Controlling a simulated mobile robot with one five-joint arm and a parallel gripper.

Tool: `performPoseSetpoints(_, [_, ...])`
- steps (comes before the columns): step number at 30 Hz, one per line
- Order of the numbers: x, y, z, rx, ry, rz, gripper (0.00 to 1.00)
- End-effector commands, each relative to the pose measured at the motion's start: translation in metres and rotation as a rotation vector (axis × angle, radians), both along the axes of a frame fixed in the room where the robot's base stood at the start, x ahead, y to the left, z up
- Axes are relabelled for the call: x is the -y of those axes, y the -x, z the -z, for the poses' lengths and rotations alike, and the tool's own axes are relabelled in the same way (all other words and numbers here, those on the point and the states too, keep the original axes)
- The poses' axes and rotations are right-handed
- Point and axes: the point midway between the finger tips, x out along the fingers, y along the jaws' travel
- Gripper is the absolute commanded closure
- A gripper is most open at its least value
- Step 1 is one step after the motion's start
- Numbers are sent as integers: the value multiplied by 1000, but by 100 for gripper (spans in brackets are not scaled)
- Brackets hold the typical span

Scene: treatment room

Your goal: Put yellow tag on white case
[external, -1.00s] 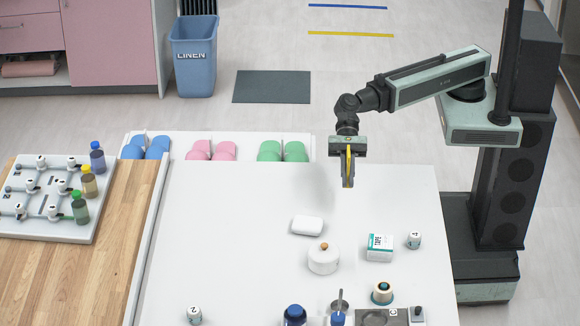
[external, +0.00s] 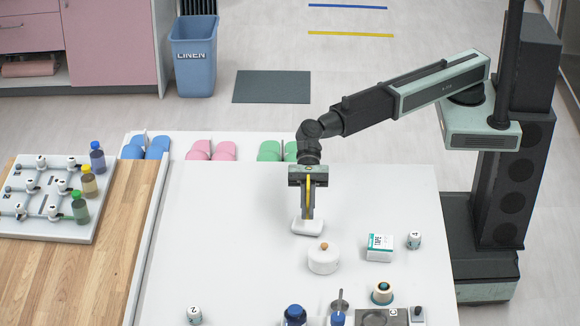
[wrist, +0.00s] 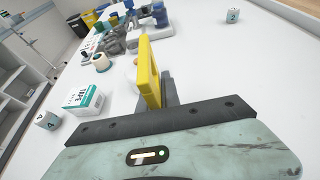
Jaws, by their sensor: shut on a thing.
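The yellow tag (external: 308,188) is upright between the fingers of my gripper (external: 307,212), which is shut on it. In the wrist view the yellow tag (wrist: 149,72) stands up from the dark fingers. The white case (external: 304,229), a small rounded block, lies on the white table. My fingertips overlap its back part in the external view, so they are over or just behind it; I cannot tell the exact gap. The case does not show clearly in the wrist view, where my gripper and the tag block part of the table.
A white lidded pot (external: 323,260) with a wooden knob stands close in front of the case. A tape box (external: 380,247), a numbered block (external: 414,240) and a tape roll (external: 382,293) are to the right. The table's left part is mostly clear.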

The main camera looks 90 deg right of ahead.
Motion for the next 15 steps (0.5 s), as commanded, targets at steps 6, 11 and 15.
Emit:
performPoseSetpoints(6, [1,1,37,0,0,0,100])
performPoseSetpoints(11, [1,1,33,1,0,0,100])
performPoseSetpoints(15, [1,1,36,1,0,0,100])
